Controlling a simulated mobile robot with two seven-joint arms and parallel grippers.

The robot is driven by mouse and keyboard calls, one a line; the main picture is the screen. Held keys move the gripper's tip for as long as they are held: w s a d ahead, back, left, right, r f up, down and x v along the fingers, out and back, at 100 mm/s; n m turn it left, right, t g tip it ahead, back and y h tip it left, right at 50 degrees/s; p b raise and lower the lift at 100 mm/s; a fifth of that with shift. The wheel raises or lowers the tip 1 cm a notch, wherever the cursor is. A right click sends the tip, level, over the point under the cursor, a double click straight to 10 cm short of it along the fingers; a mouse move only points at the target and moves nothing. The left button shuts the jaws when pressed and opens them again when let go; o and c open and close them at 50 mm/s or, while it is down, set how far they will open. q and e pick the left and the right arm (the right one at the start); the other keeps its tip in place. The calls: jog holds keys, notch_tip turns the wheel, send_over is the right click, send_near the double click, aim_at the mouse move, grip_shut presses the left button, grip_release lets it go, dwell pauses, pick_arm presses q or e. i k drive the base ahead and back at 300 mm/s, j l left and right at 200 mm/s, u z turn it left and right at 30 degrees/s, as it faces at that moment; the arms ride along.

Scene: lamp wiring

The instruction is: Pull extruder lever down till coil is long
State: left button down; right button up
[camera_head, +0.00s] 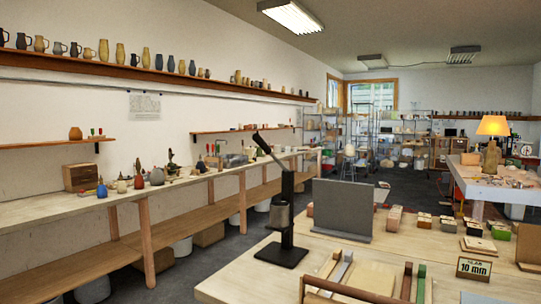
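The extruder (287,205) stands on the near wooden table, a black upright post on a square black base (281,254). I cannot make out a coil below the cylinder at this size. Neither of my grippers is in view, and nothing is touching the lever.
A grey upright board (342,209) stands right of the extruder. Wooden tools and a frame (350,288) lie at the table's front. Clay blocks (394,218) and a "10 mm" sign (474,268) are farther right. A long workbench (130,200) runs along the left wall.

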aim_at(259, 141)
jog(key=i+l+u, duration=0.15)
jog(key=l, duration=0.3)
jog(key=i+l+u, duration=0.2)
jog(key=l, duration=0.25)
jog(key=l+u, duration=0.15)
jog(key=l, duration=0.3)
jog(key=j+z, duration=0.1)
jog(key=z, duration=0.35)
jog(key=i+j+z, duration=0.1)
jog(key=z, duration=0.35)
jog(key=j+z, duration=0.35)
jog(key=j, duration=0.2)
jog(key=j+z, duration=0.35)
jog(key=j, duration=0.2)
jog(key=j+z, duration=0.1)
jog(key=j, duration=0.45)
jog(key=j+z, duration=0.15)
jog(key=j, duration=0.35)
jog(key=k, duration=0.05)
